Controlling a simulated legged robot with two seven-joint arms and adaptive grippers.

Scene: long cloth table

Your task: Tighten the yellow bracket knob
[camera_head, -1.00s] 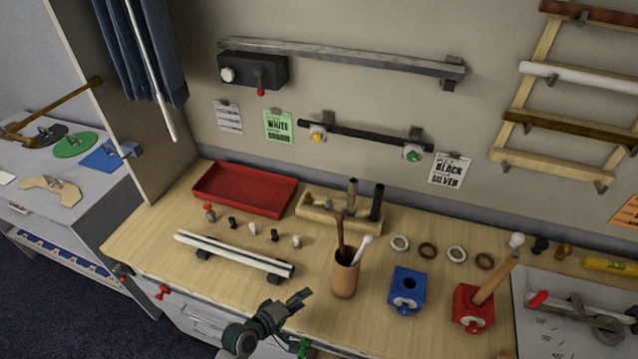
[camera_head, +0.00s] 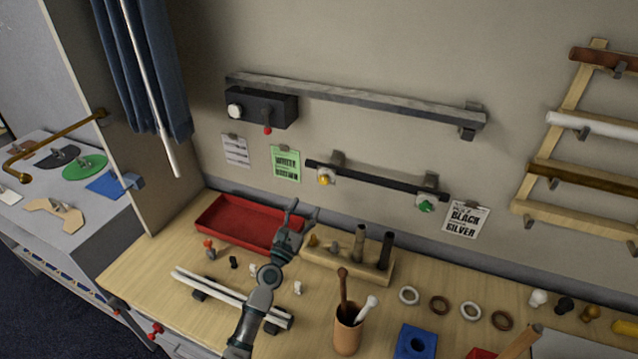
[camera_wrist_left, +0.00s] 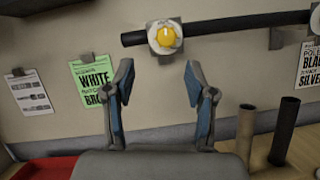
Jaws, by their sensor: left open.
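The yellow bracket knob (camera_head: 325,178) sits on the left bracket of a black rod (camera_head: 380,182) on the wall. In the left wrist view the yellow knob (camera_wrist_left: 165,38) shows in a pale round mount, above and between my fingertips. My left gripper (camera_head: 300,211) is open and empty, below and a little left of the knob, apart from it, over the back of the table. In the left wrist view its two fingers (camera_wrist_left: 157,78) stand wide apart. A green knob (camera_head: 426,206) sits on the right bracket. My right gripper does not show.
A red tray (camera_head: 232,222) lies behind my left arm. A wooden block with upright pegs (camera_head: 330,262) stands close to the right of the gripper. White rails (camera_head: 215,290) and a cup with sticks (camera_head: 348,331) stand nearer.

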